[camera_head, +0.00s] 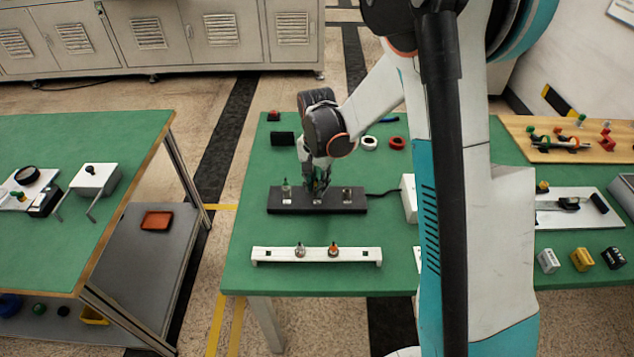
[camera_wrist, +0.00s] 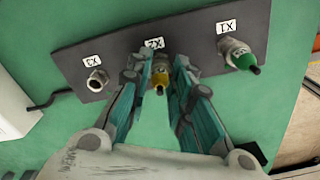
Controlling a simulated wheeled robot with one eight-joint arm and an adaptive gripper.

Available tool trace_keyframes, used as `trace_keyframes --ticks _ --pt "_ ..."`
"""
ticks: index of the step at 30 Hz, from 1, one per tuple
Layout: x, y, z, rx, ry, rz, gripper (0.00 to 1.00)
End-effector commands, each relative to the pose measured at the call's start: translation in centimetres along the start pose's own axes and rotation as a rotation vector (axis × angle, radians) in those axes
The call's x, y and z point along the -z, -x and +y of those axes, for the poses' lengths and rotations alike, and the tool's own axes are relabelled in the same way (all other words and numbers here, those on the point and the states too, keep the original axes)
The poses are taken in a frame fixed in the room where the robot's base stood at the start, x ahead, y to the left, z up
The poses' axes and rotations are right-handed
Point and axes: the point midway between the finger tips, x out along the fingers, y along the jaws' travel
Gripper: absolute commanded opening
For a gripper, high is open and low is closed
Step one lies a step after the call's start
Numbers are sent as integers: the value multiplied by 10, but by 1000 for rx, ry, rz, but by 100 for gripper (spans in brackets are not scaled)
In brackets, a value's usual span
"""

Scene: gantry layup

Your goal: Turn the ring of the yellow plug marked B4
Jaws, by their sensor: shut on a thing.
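The yellow plug (camera_wrist: 160,84) stands in the middle socket, labelled X2, of a dark panel (camera_wrist: 122,45). No B4 mark is readable on it. My gripper (camera_wrist: 161,72) is shut on the yellow plug, one finger on each side. In the head view my gripper (camera_head: 318,188) reaches down to the middle of the dark panel (camera_head: 275,204), and the fingers hide most of the plug. The fingers partly hide the plug's ring.
A green plug (camera_wrist: 243,59) stands in socket X1 beside my gripper. Socket X3 (camera_wrist: 97,80) is empty. A white rack (camera_head: 262,256) holds two plugs, one orange-topped (camera_head: 333,249), nearer the camera. A cable runs from the panel to a white box (camera_head: 409,198).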

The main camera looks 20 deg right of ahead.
Motion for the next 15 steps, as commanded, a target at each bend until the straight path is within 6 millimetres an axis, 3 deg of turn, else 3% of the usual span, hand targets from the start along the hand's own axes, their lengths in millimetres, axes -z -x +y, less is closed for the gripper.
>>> trace_keyframes --ticks 15 --pt "0 0 0 0 -134 -1 0"
